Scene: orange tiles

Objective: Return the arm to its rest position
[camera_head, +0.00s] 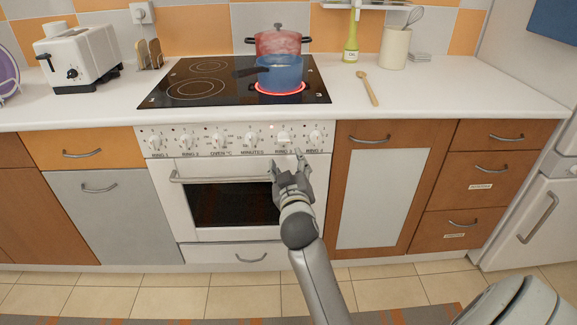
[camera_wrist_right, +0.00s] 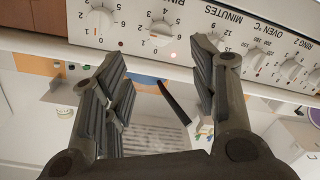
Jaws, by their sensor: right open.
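My right gripper (camera_head: 286,160) is in front of the oven's control panel (camera_head: 235,138), just below the knobs at its right end. Its forearm reaches up from the bottom of the head view. In the right wrist view, the two dark fingers of the gripper (camera_wrist_right: 158,52) are spread apart with nothing between them. A white knob (camera_wrist_right: 160,32) is just past the fingertips, and I see no contact with it. My left gripper is not in view.
A blue pot (camera_head: 280,74) stands on a glowing red ring (camera_head: 279,87) of the black hob (camera_head: 203,82). A red lidded pot (camera_head: 278,43) is behind it. The white oven door (camera_head: 229,165) is shut, its handle close to my right gripper. Drawers (camera_head: 478,180) at right are shut.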

